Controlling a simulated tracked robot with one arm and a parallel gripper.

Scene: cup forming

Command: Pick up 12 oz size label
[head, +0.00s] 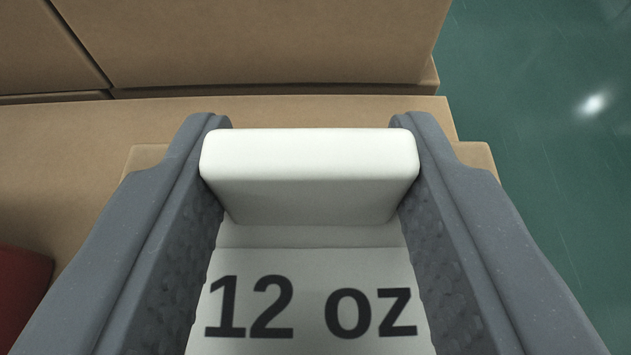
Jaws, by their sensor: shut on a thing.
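The 12 oz size label (310,270) is a white piece with dark "12 oz" lettering on its near face and a thick raised white block at its far end. It sits between the two grey fingers of my gripper (310,165), in the lower middle of the head view. The fingers touch it on its left and right sides, so my gripper is shut on it. The label's near end is cut off by the bottom of the picture.
Brown cardboard-like boxes (250,40) stand behind, with a flat brown surface (70,150) in front of them. A red object (20,290) shows at the lower left edge. Green shiny floor (550,130) lies open to the right.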

